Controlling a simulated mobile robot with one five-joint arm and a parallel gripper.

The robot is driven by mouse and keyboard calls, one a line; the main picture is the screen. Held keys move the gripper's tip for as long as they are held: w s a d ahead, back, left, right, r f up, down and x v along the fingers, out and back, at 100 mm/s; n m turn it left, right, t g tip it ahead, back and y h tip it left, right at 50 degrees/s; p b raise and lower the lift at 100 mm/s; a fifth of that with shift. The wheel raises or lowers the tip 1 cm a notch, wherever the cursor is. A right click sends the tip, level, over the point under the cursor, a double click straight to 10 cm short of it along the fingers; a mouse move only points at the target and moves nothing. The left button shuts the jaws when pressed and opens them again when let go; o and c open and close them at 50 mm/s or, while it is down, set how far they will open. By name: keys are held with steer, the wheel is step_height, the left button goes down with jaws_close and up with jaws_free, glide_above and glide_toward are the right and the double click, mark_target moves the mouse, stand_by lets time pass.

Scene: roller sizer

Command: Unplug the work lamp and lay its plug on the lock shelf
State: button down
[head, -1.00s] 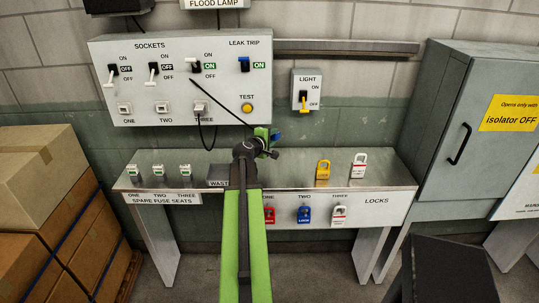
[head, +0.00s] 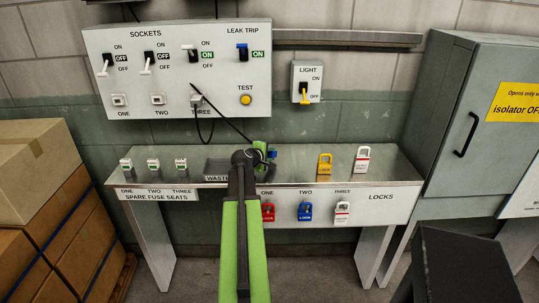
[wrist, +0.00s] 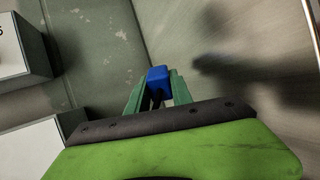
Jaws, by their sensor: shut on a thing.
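My gripper (head: 268,153) is low over the back of the lock shelf (head: 300,168), left of the yellow and white padlocks. In the wrist view its green fingers (wrist: 155,92) are shut on a small blue block (wrist: 158,79). I cannot tell whether this is the lamp's plug, nor whether it touches the shelf. A white plug (head: 196,101) with a black cable sits in socket THREE on the socket board (head: 225,85). A thin dark line, perhaps a cable, crosses from the board towards my gripper. Sockets ONE and TWO hold no visible cable.
Padlocks, yellow (head: 325,163) and white (head: 362,158), stand on the shelf's right part. Three fuse seats (head: 153,165) are at its left. A grey cabinet (head: 460,110) is at the right, cartons (head: 45,190) at the left, a dark stool (head: 460,265) at the front right.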

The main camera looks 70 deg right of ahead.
steer(key=shift+f, duration=0.65)
steer(key=shift+r, duration=0.1)
steer(key=c, duration=1.1)
jaws_free()
